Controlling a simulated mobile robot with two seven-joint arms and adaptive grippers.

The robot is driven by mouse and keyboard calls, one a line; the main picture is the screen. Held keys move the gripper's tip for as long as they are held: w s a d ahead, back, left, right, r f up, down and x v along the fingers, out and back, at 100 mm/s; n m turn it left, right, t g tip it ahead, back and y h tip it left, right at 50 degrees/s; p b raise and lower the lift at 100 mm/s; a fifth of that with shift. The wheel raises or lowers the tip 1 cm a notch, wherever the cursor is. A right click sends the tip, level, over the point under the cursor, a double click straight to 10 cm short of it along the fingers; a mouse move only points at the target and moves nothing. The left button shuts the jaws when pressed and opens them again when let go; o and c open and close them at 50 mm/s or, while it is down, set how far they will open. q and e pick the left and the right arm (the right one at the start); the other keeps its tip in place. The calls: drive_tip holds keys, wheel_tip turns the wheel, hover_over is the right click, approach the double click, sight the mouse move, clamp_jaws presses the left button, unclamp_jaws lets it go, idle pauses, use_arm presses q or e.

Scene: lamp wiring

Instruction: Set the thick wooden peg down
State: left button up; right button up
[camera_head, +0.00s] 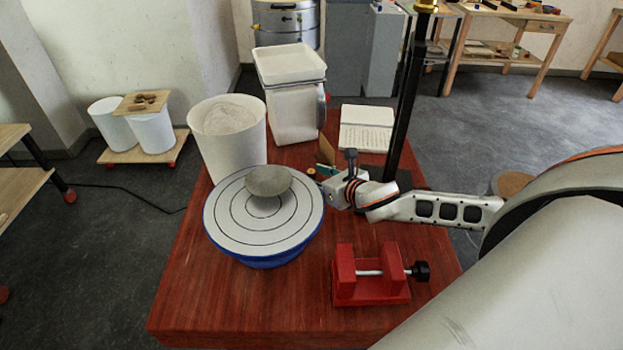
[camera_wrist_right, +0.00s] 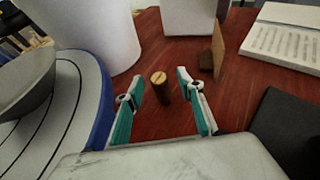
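The thick wooden peg (camera_wrist_right: 161,90) stands upright on the red-brown table, its round pale end facing up. It shows small in the head view (camera_head: 311,172), just right of the potter's wheel. My right gripper (camera_wrist_right: 159,78) is open, with one teal finger on each side of the peg and a visible gap to both. In the head view the right gripper (camera_head: 323,180) reaches in low from the right; its fingertips are partly hidden. My left gripper is in neither view.
A blue-rimmed wheel (camera_head: 225,225) with a grey bowl (camera_head: 268,181) is close on the left. A white bucket (camera_head: 229,160), a white canister (camera_head: 296,115), a small wooden piece (camera_head: 326,151), an open book (camera_head: 365,137), a black post (camera_head: 408,100) and a red vise (camera_head: 345,285) stand around.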

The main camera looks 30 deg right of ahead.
drive_tip(key=shift+a, duration=0.1)
drive_tip(key=c, duration=0.9)
